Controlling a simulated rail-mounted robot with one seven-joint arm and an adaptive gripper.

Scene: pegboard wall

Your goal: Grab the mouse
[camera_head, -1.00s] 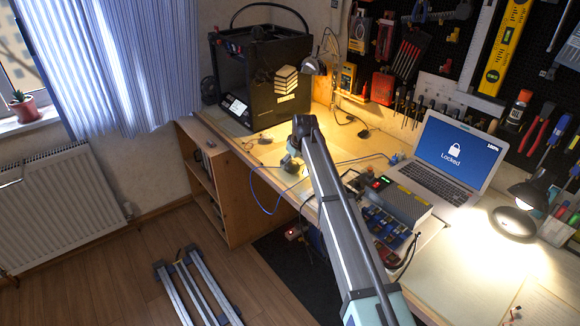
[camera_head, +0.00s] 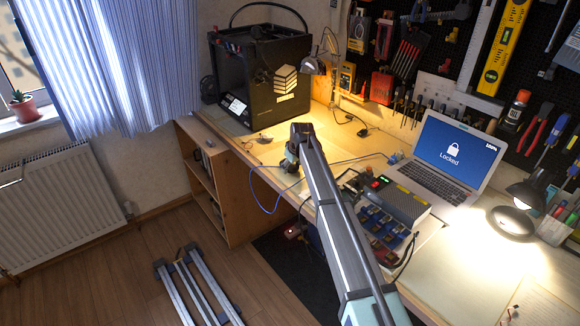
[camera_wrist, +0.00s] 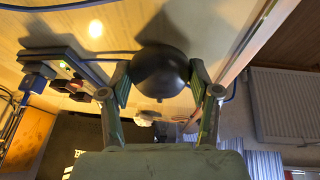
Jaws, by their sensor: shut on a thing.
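The mouse (camera_wrist: 161,74) is a dark, rounded object in the wrist view. It sits between the two fingers of my gripper (camera_wrist: 163,88), which press on its left and right sides. Pale wood of the workbench (camera_wrist: 205,28) shows behind it. In the head view my gripper (camera_head: 289,164) is small, over the left front part of the bench near its edge. My arm hides much of that area, and I cannot make out the mouse there. I cannot tell whether the mouse still touches the bench.
A blue cable (camera_head: 268,211) hangs over the bench edge near my gripper. A black 3D printer (camera_head: 280,80) stands behind it.

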